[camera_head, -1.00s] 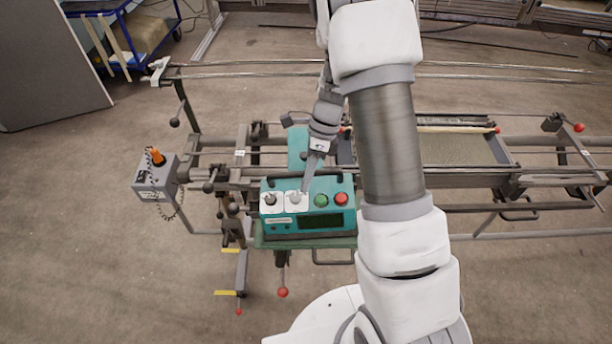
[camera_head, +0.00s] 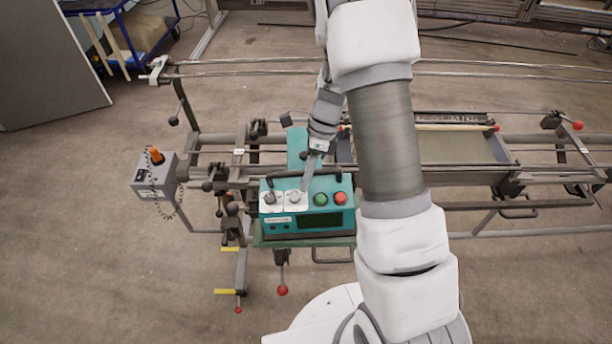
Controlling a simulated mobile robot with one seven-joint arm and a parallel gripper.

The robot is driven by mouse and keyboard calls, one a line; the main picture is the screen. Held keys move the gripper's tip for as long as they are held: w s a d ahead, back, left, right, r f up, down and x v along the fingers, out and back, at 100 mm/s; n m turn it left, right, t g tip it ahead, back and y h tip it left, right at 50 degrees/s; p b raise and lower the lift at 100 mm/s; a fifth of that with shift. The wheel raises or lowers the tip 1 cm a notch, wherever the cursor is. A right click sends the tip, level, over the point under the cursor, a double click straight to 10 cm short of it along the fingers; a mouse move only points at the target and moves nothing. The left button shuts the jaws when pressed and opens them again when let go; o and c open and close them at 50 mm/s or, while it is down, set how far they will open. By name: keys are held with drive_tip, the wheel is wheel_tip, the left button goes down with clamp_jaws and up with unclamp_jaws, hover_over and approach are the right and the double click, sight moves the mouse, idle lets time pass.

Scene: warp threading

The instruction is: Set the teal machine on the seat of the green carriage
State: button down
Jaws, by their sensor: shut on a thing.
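The teal machine (camera_head: 278,222) is a box with two white switch plates, a green and a red button, a dark display and a dark handle along its top. It sits on or just above the flat green seat of the carriage (camera_head: 270,242); I cannot tell whether they touch. A teal upright part (camera_head: 297,148) shows behind it. My gripper (camera_head: 306,184) reaches down from behind and is shut on the machine's handle. The fingertips are small and partly hidden against the machine's top.
The carriage rides on a long metal frame with rails (camera_head: 470,180) crossing the view. A grey box with an orange knob (camera_head: 155,178) stands at the left. Red-knobbed levers (camera_head: 282,290) hang below. A blue cart (camera_head: 125,40) is at the back left.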

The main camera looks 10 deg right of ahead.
drive_tip(key=shift+f, duration=0.35)
idle(0.7)
drive_tip(key=shift+w+d+f+g+y, duration=0.4)
drive_tip(key=shift+w+f, duration=0.1)
drive_tip(key=shift+w+d+f+g+y+b, duration=0.3)
drive_tip(key=shift+w+d+f+b, duration=0.1)
drive_tip(key=shift+w+d, duration=0.15)
idle(1.0)
drive_tip(key=shift+f, duration=0.15)
idle(0.5)
drive_tip(key=c, duration=0.7)
unclamp_jaws()
drive_tip(key=shift+f, duration=0.1)
